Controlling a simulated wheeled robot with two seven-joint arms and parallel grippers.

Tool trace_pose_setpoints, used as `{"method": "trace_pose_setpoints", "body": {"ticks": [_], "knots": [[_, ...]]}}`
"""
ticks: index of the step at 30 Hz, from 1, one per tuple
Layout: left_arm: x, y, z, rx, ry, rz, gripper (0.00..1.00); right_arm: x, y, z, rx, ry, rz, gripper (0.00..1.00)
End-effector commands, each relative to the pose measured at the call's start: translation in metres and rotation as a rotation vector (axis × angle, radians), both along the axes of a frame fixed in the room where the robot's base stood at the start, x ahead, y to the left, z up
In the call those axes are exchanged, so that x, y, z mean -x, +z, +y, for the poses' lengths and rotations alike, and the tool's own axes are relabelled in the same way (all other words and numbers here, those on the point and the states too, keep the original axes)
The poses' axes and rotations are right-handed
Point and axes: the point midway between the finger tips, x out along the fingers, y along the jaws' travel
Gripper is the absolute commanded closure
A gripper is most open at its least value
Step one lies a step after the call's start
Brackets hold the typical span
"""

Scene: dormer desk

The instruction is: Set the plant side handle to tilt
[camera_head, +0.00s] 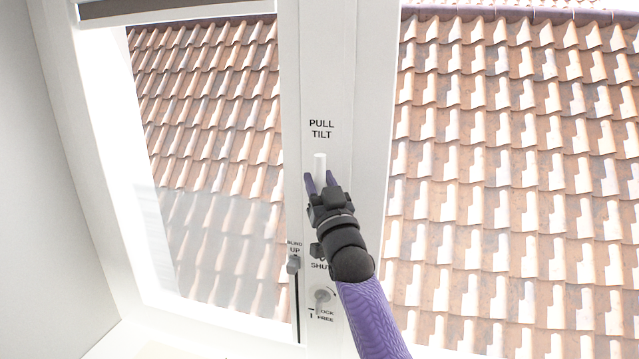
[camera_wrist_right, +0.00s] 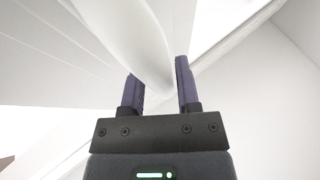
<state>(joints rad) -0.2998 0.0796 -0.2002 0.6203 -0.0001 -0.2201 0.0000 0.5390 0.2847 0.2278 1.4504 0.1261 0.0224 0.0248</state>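The plant side handle (camera_head: 319,163) is a short white bar on the white window post, just below the printed words PULL TILT. My right gripper (camera_head: 320,176) is at the handle, with one purple finger on each side of it. In the right wrist view a white curved piece, which looks like the handle (camera_wrist_right: 150,60), runs down between the fingers of my right gripper (camera_wrist_right: 162,78). I cannot tell whether both fingers press on it. The gripper hides the handle's lower part and much of the post below. My left gripper is not in view.
Below on the post are a partly hidden SHUT label and a small round knob (camera_head: 322,297) marked LOCK and FREE. A grey slider (camera_head: 293,264) labelled BLIND UP sits in a slot to the left. Glass panes showing roof tiles flank the post.

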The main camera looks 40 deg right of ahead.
Motion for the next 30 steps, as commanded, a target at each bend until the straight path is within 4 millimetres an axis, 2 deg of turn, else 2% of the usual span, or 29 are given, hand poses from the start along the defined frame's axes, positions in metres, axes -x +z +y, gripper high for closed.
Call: {"method": "trace_pose_setpoints", "body": {"ticks": [1, 3, 11, 14, 24, 30], "knots": [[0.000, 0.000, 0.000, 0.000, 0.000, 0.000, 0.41, 0.000, 0.000, 0.000, 0.001, 0.000, 0.000, 0.46], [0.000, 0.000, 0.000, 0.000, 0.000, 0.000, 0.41, 0.000, 0.000, 0.000, 0.001, 0.000, 0.000, 0.34], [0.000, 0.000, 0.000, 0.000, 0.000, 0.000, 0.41, 0.000, 0.000, 0.000, 0.002, -0.001, 0.000, 0.34], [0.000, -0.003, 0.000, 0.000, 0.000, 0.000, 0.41, 0.007, -0.006, 0.002, 0.002, 0.000, 0.001, 0.34], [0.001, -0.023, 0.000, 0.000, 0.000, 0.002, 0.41, 0.069, -0.042, 0.020, 0.000, 0.000, 0.002, 0.34], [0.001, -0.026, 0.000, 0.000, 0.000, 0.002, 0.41, 0.084, -0.048, 0.025, 0.001, 0.000, 0.000, 0.34]]}}
